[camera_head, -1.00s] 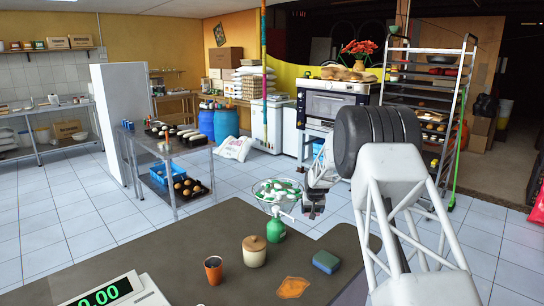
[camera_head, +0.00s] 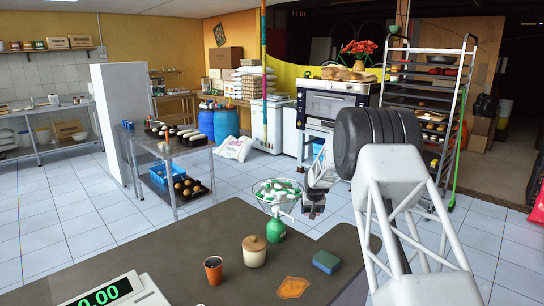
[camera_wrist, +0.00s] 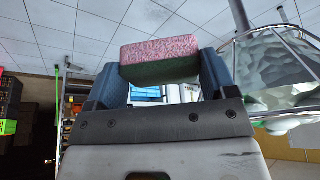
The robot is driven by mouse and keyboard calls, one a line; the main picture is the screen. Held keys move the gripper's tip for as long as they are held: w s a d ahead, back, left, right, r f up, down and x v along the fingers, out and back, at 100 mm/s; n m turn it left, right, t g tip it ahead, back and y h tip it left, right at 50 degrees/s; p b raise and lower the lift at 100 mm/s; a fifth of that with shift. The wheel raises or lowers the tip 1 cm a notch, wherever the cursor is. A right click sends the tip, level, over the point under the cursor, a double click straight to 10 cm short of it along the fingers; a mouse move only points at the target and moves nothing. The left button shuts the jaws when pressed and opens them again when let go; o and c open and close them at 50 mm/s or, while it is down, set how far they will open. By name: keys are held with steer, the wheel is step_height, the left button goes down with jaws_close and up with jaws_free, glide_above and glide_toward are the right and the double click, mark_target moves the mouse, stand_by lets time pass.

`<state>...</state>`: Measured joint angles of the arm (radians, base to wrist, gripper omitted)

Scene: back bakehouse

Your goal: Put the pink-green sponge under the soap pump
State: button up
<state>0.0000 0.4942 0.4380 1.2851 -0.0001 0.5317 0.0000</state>
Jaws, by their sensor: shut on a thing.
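The pink-green sponge (camera_wrist: 160,58) is held between the blue fingers of my gripper (camera_wrist: 172,68) in the wrist view, pink face up in that picture and green below. In the head view my gripper (camera_head: 313,208) is above the far edge of the dark counter, and the sponge cannot be made out there. The soap pump (camera_head: 276,231), a green bottle with a pale pump head, stands upright on the counter, left of and lower in the picture than my gripper. The gripper and sponge are apart from the pump.
A wire dish of green and white pieces (camera_head: 276,190) shows just above the pump; it is close beside my gripper in the wrist view (camera_wrist: 285,80). A lidded tan jar (camera_head: 254,252), orange cup (camera_head: 213,270), orange cloth (camera_head: 292,287), blue-green sponge (camera_head: 326,262) and scale (camera_head: 118,292) occupy the counter (camera_head: 180,250).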

stand_by(0.8)
steer(key=shift+s+a+r, duration=0.15)
steer(key=shift+s+r, duration=0.1)
steer(key=shift+r, duration=0.2)
steer(key=s+a+r+n+g+y, duration=0.1)
steer(key=s+a+r+n, duration=0.25)
steer(key=s+r, duration=0.4)
steer(key=s+a+r+n+g+y, duration=0.1)
steer(key=s+a+r+n+y, duration=0.1)
steer(key=s+r+n, duration=0.55)
steer(key=s+a+r+n+g+y, duration=0.1)
steer(key=s+a+r+n, duration=0.15)
steer(key=s+r, duration=0.5)
steer(key=s+f+n+g, duration=0.1)
steer(key=s+f+n, duration=0.3)
steer(key=s, duration=0.6)
steer(key=s+a+f+n+g, duration=0.1)
steer(key=s+f+n, duration=0.3)
steer(key=s, duration=0.7)
steer(key=s+a+f+n+g, duration=0.1)
steer(key=s+f+n, duration=0.3)
steer(key=s, duration=0.7)
steer(key=shift+s+a+f+n+g+h, duration=0.1)
steer(key=shift+f+n+g+h, duration=0.1)
steer(key=shift+n+g, duration=0.2)
steer(key=shift+a+f+n+g+h, duration=0.1)
steer(key=shift+n+g+h, duration=0.1)
steer(key=shift+n+g, duration=0.2)
